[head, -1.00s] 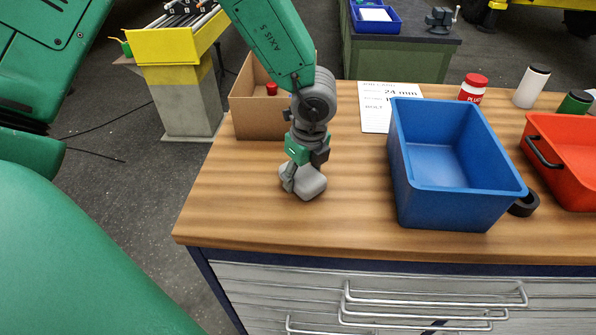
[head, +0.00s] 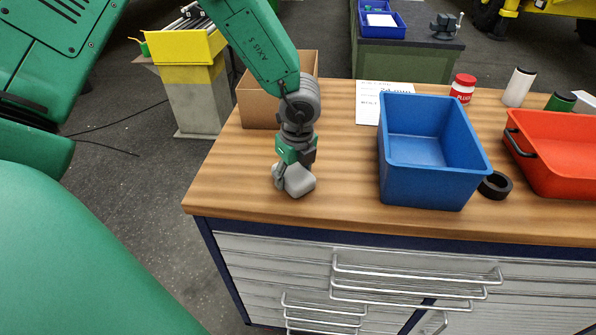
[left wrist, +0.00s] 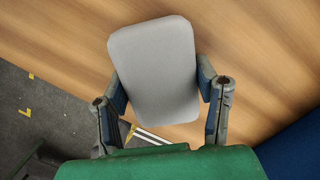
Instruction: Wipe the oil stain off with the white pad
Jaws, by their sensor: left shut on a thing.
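The white pad (head: 301,180) looks pale grey and has rounded corners. My left gripper (head: 290,170) is shut on it, low at the wooden bench top left of the blue bin. In the left wrist view the pad (left wrist: 157,70) sits between the two fingers of my left gripper (left wrist: 162,95), with the wood grain behind it. I cannot tell whether the pad touches the wood. No oil stain shows in any view; the gripper and pad may hide it. My right gripper is not in view.
The workbench (head: 340,205) carries a blue bin (head: 430,180), a black tape roll (head: 496,186), a red bin (head: 560,175), a cardboard box (head: 262,105), a paper sheet (head: 368,104) and several bottles along the back. Bare wood lies around the pad. Drawers are below the front edge.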

